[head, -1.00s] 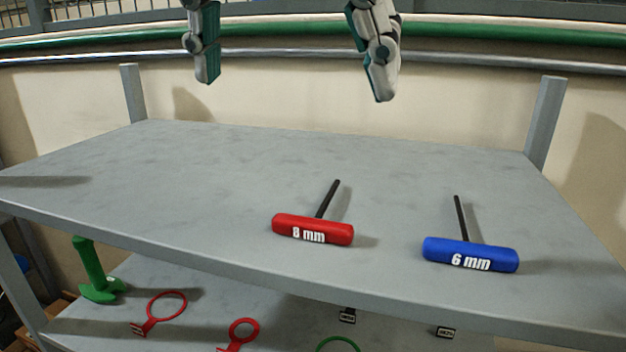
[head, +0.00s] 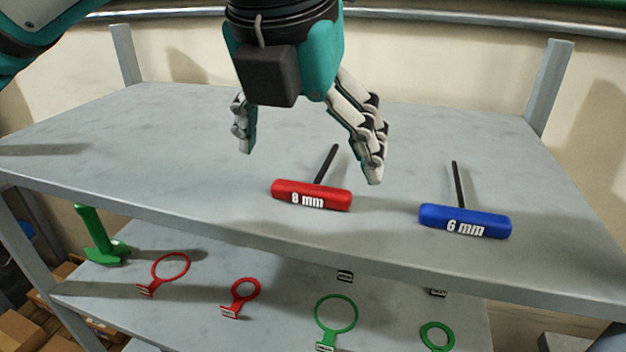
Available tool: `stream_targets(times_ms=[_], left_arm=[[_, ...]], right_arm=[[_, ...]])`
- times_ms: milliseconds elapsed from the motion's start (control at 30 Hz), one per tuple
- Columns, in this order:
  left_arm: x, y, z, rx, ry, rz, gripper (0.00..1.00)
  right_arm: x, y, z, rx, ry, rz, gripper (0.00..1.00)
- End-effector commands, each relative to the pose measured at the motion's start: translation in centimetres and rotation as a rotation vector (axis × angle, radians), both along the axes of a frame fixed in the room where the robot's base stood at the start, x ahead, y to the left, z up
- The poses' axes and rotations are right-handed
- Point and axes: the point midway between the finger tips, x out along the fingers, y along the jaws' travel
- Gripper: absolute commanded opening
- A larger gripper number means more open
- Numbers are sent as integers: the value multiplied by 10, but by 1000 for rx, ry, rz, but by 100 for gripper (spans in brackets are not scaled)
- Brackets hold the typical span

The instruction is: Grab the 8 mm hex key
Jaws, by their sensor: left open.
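The 8 mm hex key (head: 311,195) lies on the grey upper shelf, with a red handle toward the front edge and a black shaft pointing back. A 6 mm hex key (head: 465,221) with a blue handle lies to its right. My left gripper (head: 309,168) comes in from the upper left and is open and empty. Its two fingers are spread above the shelf, one left and one right of the red key's shaft in the picture. I see no contact with the key. My right gripper is not in view.
The upper shelf (head: 150,160) is otherwise clear, with posts at its back corners. The lower shelf holds a green tool (head: 101,236), red rings (head: 170,268) and green rings (head: 336,313). A wall and pipes run behind.

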Motion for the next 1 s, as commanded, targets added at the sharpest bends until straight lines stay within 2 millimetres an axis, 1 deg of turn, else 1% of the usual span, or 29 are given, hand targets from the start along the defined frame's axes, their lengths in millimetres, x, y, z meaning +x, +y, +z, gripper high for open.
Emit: stream_targets(times_ms=[67,200,333,433,633,667,1000], left_arm=[[1,1,-6,2,3,-1,100],[4,3,-26,4,4,-2,100],[10,1,-43,2,4,1,100],[12,0,-49,1,3,-1,100],[12,-1,-50,0,1,0,100],[12,0,-50,0,1,0,97],[12,-1,-50,1,2,0,53]], right_arm=[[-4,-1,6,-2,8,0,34],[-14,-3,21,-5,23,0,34],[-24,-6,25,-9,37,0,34],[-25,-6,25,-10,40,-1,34],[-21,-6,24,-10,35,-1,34],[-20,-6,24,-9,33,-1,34],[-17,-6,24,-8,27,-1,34]])
